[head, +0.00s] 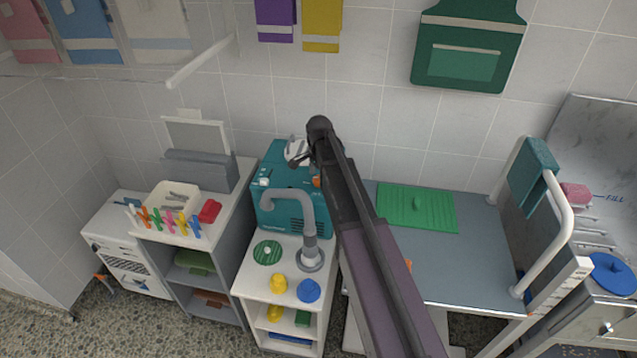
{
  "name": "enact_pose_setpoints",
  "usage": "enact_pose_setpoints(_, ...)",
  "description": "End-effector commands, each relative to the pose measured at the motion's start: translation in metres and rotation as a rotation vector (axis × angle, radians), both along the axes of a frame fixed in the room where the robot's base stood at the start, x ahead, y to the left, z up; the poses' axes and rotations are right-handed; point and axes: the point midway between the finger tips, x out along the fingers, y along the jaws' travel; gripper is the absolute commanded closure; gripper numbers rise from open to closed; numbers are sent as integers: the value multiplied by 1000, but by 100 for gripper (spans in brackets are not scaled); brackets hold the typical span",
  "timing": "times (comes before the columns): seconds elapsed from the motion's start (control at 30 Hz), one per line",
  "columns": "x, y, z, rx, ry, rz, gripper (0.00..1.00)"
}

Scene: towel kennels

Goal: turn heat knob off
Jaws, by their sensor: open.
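A teal machine (282,213) stands on the white shelf unit in the middle, with vents on its front. Small pale controls (265,177) show at the upper left of its front, and an orange part (317,182) shows at its upper right, beside my arm. I cannot tell which of these is the heat knob, or how it is turned. My gripper (294,150) is open over the top of the machine, near its back edge. It holds nothing that I can see. My arm covers the machine's right side.
A grey bent nozzle (309,220) rises in front of the machine. A yellow duck (279,284) and a blue object (308,291) stand before it. A white bin with coloured clips (175,199) is left. A grey table with a green mat (418,206) is right.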

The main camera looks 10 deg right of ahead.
Motion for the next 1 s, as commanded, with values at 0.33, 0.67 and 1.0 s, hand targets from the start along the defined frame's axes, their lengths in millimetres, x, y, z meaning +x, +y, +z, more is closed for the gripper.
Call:
enact_pose_setpoints(0.33, 0, 0, -4, 0, 0, 0, 7)
enact_pose_setpoints(0.67, 0, 0, -4, 0, 0, 0, 63)
enact_pose_setpoints(1.0, 0, 0, -4, 0, 0, 6, 89)
